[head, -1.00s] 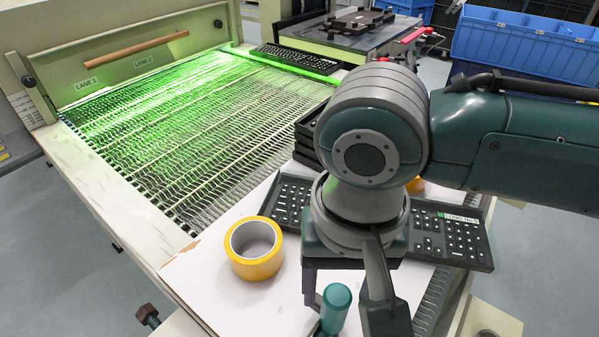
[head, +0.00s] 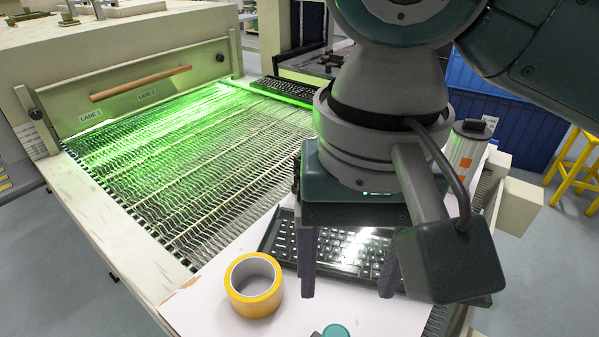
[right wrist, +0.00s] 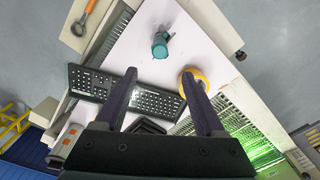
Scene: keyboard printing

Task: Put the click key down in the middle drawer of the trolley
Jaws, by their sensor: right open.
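A teal-handled tool (head: 335,331) shows at the bottom edge of the head view, mostly cut off. In the right wrist view it is the short teal object (right wrist: 161,44) on a white board; I cannot tell whether it is the click key. My right gripper (head: 347,297) is open and empty, with its fingers pointing down over the board. In the right wrist view the gripper (right wrist: 159,73) has its fingertips apart, and the teal tool lies beyond them. No trolley drawer can be made out. My left gripper is out of view.
A yellow tape roll (head: 255,306) stands on the white board (head: 210,287). A black keyboard (head: 350,252) lies under my right gripper. The green-lit mesh conveyor (head: 190,160) is at left. An orange-handled tool (right wrist: 82,20) lies on a cream surface in the right wrist view.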

